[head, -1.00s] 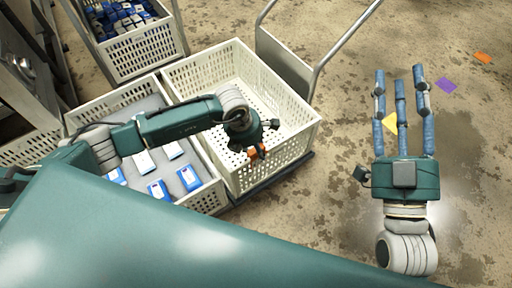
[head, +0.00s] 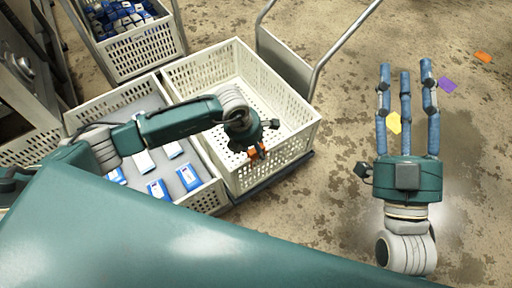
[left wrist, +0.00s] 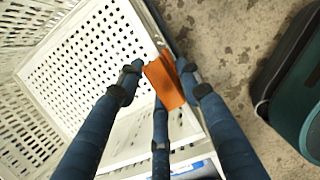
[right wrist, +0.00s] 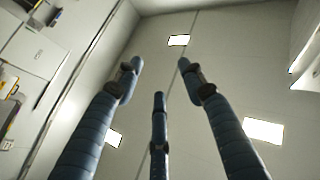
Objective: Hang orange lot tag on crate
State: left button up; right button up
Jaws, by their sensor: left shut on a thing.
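The orange lot tag (left wrist: 165,82) is held between the fingertips of my left gripper (left wrist: 160,78) in the left wrist view. In the head view the left gripper (head: 252,148) is over the near right wall of the empty white crate (head: 285,150), and the tag (head: 256,153) shows at its fingers. I cannot tell whether the tag touches the rim. My right gripper (head: 406,75) is open and empty above the floor at the right, its fingers spread; the right wrist view shows only walls and ceiling lights beyond its fingers.
A second white crate (head: 120,103) with blue-and-white packs (head: 158,188) adjoins on the left. Another crate (head: 142,52) full of packs stands behind. A metal cart handle (head: 318,66) rises behind the empty crate.

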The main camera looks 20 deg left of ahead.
jog(key=shift+s+r, duration=0.1)
jog(key=shift+r, duration=0.15)
pick_arm(q)
jog(key=shift+f, duration=0.3)
pick_arm(e)
jog(key=shift+s+r+t, duration=0.45)
jog(key=shift+r+t, duration=0.05)
jog(key=shift+r, duration=0.2)
jog(key=shift+s+r, duration=0.15)
jog(key=shift+r, duration=0.1)
pick_arm(q)
jog(key=shift+b, duration=0.3)
pick_arm(e)
jog(key=shift+s+r+t, duration=0.15)
jog(key=shift+r+t, duration=0.1)
jog(key=shift+t, duration=0.05)
pick_arm(q)
jog(key=o, duration=1)
pick_arm(e)
jog(key=shift+f, duration=0.1)
pick_arm(q)
jog(key=v, duration=1.2)
